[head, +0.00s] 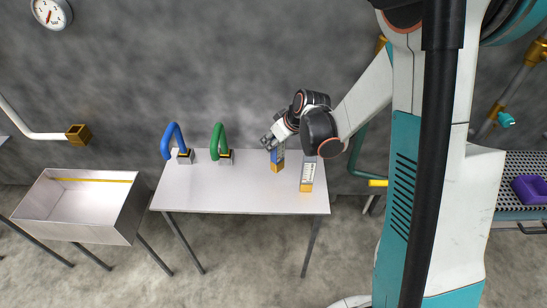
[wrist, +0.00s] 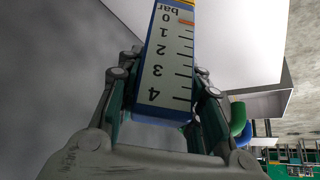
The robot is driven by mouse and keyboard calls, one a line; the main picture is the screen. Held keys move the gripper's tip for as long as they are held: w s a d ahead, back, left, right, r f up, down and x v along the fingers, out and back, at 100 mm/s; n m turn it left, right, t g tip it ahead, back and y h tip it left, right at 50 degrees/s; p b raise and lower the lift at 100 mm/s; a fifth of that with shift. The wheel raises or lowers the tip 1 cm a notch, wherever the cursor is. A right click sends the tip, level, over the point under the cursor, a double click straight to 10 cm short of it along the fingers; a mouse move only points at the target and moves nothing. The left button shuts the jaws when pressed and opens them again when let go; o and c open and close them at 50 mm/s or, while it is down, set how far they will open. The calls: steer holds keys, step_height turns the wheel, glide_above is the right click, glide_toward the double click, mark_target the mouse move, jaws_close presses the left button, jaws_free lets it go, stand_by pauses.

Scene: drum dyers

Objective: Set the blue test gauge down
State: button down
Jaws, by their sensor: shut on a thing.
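The blue test gauge (wrist: 170,65) has a white face with a bar scale and blue sides. In the wrist view it lies between the two fingers of my gripper (wrist: 163,78), which is shut on it. In the head view the gauge (head: 277,158) hangs upright below my gripper (head: 271,143), with its yellow lower end over the back right part of the white table (head: 235,195). I cannot tell whether its lower end touches the tabletop. A second gauge (head: 307,173), pale-faced with a yellow base, stands just to its right.
A blue looped pipe (head: 171,138) and a green looped pipe (head: 217,139) stand on the table's back left. A metal trough (head: 75,205) is left of the table. A purple bin (head: 530,189) sits far right. The table's front and middle are clear.

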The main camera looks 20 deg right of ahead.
steer(key=shift+f+b, duration=0.85)
steer(key=shift+f, duration=2.05)
steer(key=shift+f, duration=0.15)
steer(key=c, duration=1.1)
jaws_free()
